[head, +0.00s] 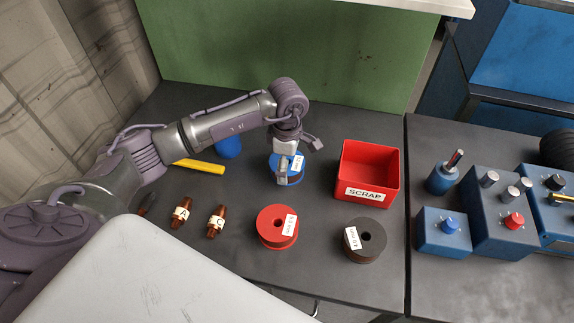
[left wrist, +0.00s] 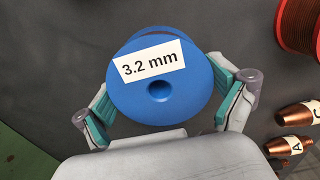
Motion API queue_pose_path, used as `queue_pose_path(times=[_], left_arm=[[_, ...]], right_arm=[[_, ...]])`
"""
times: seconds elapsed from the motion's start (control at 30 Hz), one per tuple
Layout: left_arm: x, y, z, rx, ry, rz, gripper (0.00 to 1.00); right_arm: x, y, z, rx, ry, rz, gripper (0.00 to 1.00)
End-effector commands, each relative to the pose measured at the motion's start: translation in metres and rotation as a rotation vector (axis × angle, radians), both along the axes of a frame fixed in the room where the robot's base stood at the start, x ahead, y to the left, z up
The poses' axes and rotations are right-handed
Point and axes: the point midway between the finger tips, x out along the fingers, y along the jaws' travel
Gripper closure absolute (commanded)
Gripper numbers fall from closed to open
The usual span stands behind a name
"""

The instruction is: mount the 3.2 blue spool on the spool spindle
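The blue spool (head: 294,166) lies on the dark bench, partly hidden by my left gripper (head: 290,170) in the head view. In the left wrist view the blue spool (left wrist: 160,108) shows its round face, centre hole and "3.2 mm" label. The left gripper's teal-padded fingers (left wrist: 162,105) stand spread on either side of its rim, and no firm grip shows. I cannot pick out the spool spindle with certainty. My right gripper is not in view.
A red spool (head: 268,228), a dark spool (head: 373,243), a red SCRAP bin (head: 385,165), copper tips A (head: 180,213) and C (head: 216,222) and a yellow object (head: 200,166) are on the bench. Blue units with knobs (head: 443,240) stand at right.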

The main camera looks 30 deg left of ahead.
Motion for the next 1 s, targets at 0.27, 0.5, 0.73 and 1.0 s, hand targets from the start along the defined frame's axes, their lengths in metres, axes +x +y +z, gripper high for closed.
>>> queue_pose_path(times=[0.27,0.5,0.73,1.0], left_arm=[[0.0,0.0,0.0,0.0,0.0,0.0,0.57],[0.001,0.0,0.002,-0.001,-0.003,0.001,0.83],[0.001,0.0,0.004,0.0,-0.004,0.0,0.83],[0.002,0.001,0.025,0.0,-0.007,0.001,0.83]], right_arm=[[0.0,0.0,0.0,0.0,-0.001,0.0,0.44],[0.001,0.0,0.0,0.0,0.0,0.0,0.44],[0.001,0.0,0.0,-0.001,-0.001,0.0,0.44],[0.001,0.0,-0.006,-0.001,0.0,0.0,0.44]])
